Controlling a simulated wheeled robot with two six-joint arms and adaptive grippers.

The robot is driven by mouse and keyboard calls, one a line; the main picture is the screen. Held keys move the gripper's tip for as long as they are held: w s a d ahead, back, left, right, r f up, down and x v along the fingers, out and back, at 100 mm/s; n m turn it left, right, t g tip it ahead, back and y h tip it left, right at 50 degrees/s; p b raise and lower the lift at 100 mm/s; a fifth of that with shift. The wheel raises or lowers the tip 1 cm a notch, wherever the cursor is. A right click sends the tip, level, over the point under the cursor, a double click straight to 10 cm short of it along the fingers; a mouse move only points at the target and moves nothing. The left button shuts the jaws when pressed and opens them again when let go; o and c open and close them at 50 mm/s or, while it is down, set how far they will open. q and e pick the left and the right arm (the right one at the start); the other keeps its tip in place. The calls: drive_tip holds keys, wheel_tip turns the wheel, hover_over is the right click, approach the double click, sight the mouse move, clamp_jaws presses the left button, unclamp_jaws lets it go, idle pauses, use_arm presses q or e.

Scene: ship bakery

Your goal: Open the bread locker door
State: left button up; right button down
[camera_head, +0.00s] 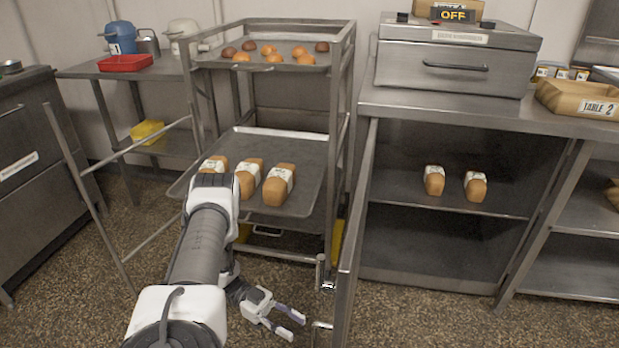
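The bread locker (440,262) is the steel cabinet under the counter at the right, with two wrapped loaves (434,181) on its shelf. Its door (350,240) stands swung out toward me, seen nearly edge-on, and the locker front is open. A handle (325,274) shows on the door's left face. My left gripper (297,328) is low over the floor, left of the door and below the handle. Its two fingers are apart with nothing between them, and it appears clear of the door. My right gripper is not in view.
A steel rack (345,90) with trays of buns and wrapped loaves stands left of the door, behind my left arm. An open frame (85,195) extends at its left. An oven (455,65) sits on the counter. Speckled floor is clear at the lower right.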

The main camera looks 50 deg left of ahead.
use_arm(q)
drive_tip(key=v, duration=0.5)
drive_tip(key=shift+a, duration=0.1)
idle(0.4)
